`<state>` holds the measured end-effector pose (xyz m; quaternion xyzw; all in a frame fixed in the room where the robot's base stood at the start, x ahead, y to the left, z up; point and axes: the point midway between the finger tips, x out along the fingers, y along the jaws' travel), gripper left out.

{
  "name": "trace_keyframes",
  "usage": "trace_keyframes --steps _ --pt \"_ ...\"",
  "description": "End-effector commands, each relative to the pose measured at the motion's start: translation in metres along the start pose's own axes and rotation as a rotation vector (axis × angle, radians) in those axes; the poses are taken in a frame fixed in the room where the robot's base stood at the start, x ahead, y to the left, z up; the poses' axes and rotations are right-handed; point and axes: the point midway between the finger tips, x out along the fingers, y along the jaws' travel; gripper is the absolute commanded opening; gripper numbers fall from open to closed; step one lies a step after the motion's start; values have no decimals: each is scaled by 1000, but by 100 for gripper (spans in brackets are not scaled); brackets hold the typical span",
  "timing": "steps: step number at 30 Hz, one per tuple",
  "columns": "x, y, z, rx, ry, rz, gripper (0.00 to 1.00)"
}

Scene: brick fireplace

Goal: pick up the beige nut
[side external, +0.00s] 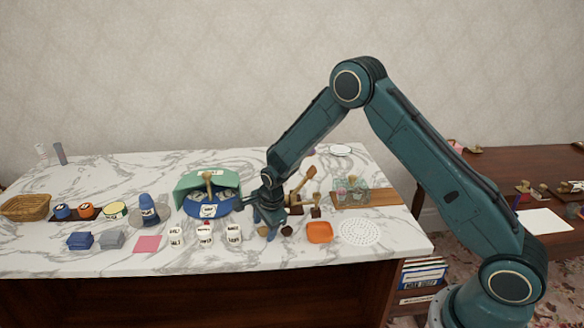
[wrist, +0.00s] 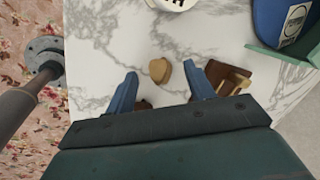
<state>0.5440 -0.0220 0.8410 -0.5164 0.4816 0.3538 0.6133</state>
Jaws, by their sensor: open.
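The beige nut (wrist: 159,70) is a small tan, rounded piece with a lobe at its right side. It lies on the white marble tabletop in the wrist view. My gripper (wrist: 162,78) is open above it, with one blue finger on either side of the nut and a visible gap at each side. In the side view a small tan piece (side external: 262,231) shows under my gripper (side external: 268,222), partly hidden by the fingers. A dark brown nut (side external: 287,230) lies just to its right.
White labelled cups (side external: 205,233) stand left of my gripper. A blue bowl (side external: 208,211) with a green back is behind them. An orange dish (side external: 319,232) and a white perforated disc (side external: 360,232) lie to the right. A brown wooden holder (wrist: 232,76) is beside the right finger.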

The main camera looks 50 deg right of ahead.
Motion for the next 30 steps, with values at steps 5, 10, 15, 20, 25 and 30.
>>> trace_keyframes --steps 5,10,15,20,25,30 --pt "0 0 0 0 0 0 44" --pt "0 0 0 0 0 0 10" --pt "0 0 0 0 0 0 6" --pt "0 0 0 0 0 0 5" --pt "-3 -1 0 0 0 -1 5" --pt "-13 -4 0 0 0 -2 5"
